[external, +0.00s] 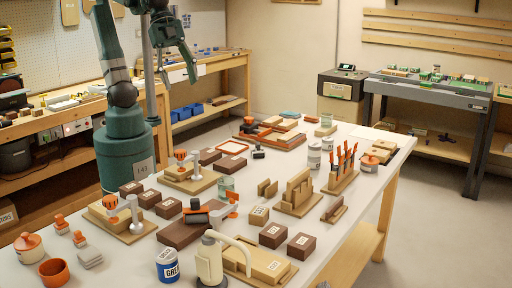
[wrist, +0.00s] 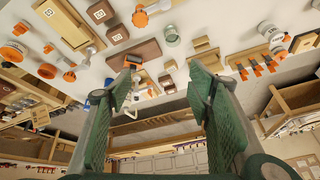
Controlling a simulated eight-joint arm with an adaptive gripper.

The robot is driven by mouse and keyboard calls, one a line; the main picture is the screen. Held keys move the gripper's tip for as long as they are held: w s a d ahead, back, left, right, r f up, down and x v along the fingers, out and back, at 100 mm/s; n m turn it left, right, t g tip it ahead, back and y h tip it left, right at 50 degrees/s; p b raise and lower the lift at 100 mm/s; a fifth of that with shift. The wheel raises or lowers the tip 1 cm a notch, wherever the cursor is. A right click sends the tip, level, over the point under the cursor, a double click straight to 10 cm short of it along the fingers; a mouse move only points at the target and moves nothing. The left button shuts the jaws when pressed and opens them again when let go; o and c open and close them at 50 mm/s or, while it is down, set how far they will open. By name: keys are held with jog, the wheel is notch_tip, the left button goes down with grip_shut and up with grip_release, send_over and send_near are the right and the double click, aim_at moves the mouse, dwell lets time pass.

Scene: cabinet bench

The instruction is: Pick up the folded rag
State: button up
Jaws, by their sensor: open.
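A small light grey folded bundle (external: 90,258), which looks like the folded rag, lies on the white table's near left part in the external view. It is beside orange-topped pieces and an orange bowl. I cannot make it out for sure in the wrist view. My gripper (external: 179,76) is raised high above the table's far left side, well away from the bundle. In the wrist view my gripper (wrist: 160,78) has its two green fingers wide apart, with nothing between them.
The white table (external: 330,228) is crowded. Brown blocks (external: 273,235) and wooden holders (external: 297,196) fill the middle. The right front edge has free room.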

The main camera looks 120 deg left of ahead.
jog(key=w+d+r+m+g+p, duration=0.1)
jog(key=w+d+m, duration=0.15)
jog(key=d, duration=0.35)
jog(key=w+d+r+m, duration=0.1)
jog(key=w+d, duration=0.3)
jog(key=d, duration=0.2)
jog(key=m+g+y+p, duration=0.1)
jog(key=m+g+p, duration=0.25)
jog(key=m, duration=0.75)
send_over(88, 253)
notch_tip(88, 253, down, 8)
jog(key=shift+n+g, duration=0.25)
notch_tip(88, 253, down, 23)
jog(key=shift+w+f, duration=0.1)
jog(key=shift+f, duration=0.25)
jog(key=shift+f, duration=1.25)
